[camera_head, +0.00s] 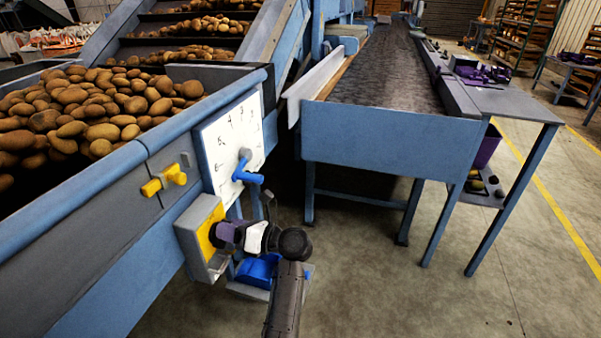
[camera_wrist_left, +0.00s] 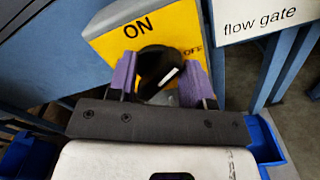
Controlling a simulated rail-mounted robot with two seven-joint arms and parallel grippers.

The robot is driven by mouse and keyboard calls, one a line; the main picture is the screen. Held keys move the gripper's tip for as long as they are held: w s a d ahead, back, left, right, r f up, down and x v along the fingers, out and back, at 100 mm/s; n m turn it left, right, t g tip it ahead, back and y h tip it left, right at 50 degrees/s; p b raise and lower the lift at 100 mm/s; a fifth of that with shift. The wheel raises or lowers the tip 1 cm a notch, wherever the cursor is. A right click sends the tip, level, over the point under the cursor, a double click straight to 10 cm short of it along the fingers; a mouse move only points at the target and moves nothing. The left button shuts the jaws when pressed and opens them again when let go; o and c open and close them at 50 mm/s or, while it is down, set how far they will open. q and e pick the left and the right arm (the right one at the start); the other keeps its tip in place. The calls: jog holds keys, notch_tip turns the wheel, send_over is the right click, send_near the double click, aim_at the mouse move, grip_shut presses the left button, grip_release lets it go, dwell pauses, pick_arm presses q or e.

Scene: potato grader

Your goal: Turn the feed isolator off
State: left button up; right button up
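The feed isolator (camera_head: 193,243) is a grey box with a yellow face on the side of the potato hopper. In the left wrist view its yellow plate (camera_wrist_left: 105,42) reads ON at upper left, with a partly covered OFF label at right. Its black rotary knob (camera_wrist_left: 153,66) carries a white mark slanting toward the upper right. My left gripper (camera_head: 226,235) is at the box, and its purple fingers (camera_wrist_left: 160,78) stand on either side of the knob. I cannot tell whether both fingers press on it. The knob is hidden in the head view. My right gripper is not in view.
A blue lever (camera_head: 247,177) on a white numbered dial (camera_head: 222,135) sits just above the isolator. A yellow handle (camera_head: 164,180) is to its left. A blue bin (camera_head: 259,270) stands below. Open floor lies right.

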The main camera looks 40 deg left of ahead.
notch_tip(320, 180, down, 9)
jog(key=b, duration=0.8)
pick_arm(q)
jog(key=w+d+n+p, duration=0.5)
jog(key=d+n+p, duration=0.1)
jog(key=d, duration=0.7)
notch_tip(320, 180, up, 24)
jog(key=w+d+m+t+y+p, duration=0.2)
jog(key=m+t+y+p, duration=0.6)
jog(key=m+t+p, duration=1.2)
jog(key=shift+w+d+m+t+p, duration=0.2)
jog(key=shift+d+m+t+p, duration=0.1)
jog(key=shift+d+p, duration=0.1)
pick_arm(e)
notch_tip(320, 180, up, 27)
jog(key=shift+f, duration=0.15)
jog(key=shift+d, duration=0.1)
